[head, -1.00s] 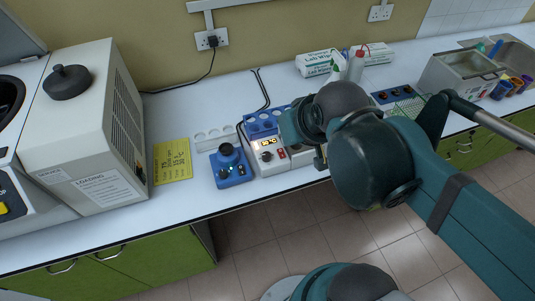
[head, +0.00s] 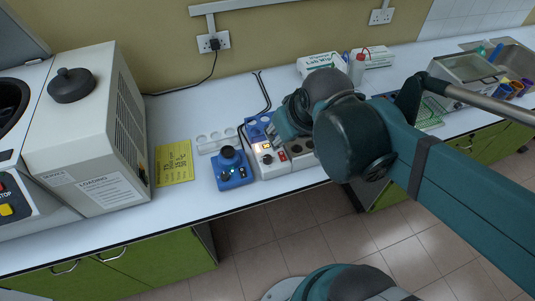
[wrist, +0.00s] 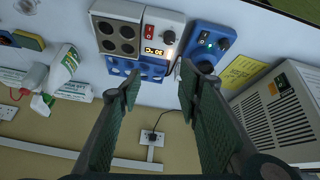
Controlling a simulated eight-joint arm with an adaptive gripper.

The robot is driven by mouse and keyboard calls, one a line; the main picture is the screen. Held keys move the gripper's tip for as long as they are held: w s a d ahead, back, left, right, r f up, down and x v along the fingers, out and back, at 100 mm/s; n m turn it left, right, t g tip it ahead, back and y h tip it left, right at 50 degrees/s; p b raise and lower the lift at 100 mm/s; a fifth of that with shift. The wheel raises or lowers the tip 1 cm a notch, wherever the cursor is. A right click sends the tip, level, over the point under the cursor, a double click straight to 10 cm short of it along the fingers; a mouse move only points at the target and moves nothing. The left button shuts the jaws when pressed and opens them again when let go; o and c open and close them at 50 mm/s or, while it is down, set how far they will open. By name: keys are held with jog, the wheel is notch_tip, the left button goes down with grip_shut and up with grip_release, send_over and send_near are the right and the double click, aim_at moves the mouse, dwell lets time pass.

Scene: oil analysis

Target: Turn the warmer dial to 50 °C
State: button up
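The warmer (head: 268,168) is a white box with a lit orange display, a red switch and a small round dial (head: 267,159) on its front. In the wrist view the warmer appears upside down, with its dial (wrist: 169,37) right of the red switch and beside the lit display (wrist: 153,51). I cannot read the display surely. My gripper (wrist: 160,72) is open and empty, its two green fingers apart, with the display and dial seen in line with the gap beyond the fingertips. In the head view my arm hides the gripper and part of the warmer.
A blue mixer (head: 232,172) with a black top stands close beside the warmer. A yellow note (head: 174,163) and a pale rack (head: 215,141) lie left of it. A large white machine (head: 85,130) stands farther left. Bottles and boxes stand at the back wall.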

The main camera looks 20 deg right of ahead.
jog(key=w+f+n+g+p, duration=0.1)
jog(key=w+n+p, duration=0.1)
jog(key=w+n, duration=0.1)
jog(key=n+g+p, duration=0.5)
jog(key=n, duration=0.4)
send_over(267, 157)
jog(key=shift+s+f, duration=0.1)
jog(key=shift+f, duration=5.05)
jog(key=shift+f, duration=0.2)
jog(key=shift+f+b, duration=0.55)
jog(key=shift+f, duration=3.1)
jog(key=shift+c, duration=0.3)
jog(key=c, duration=0.9)
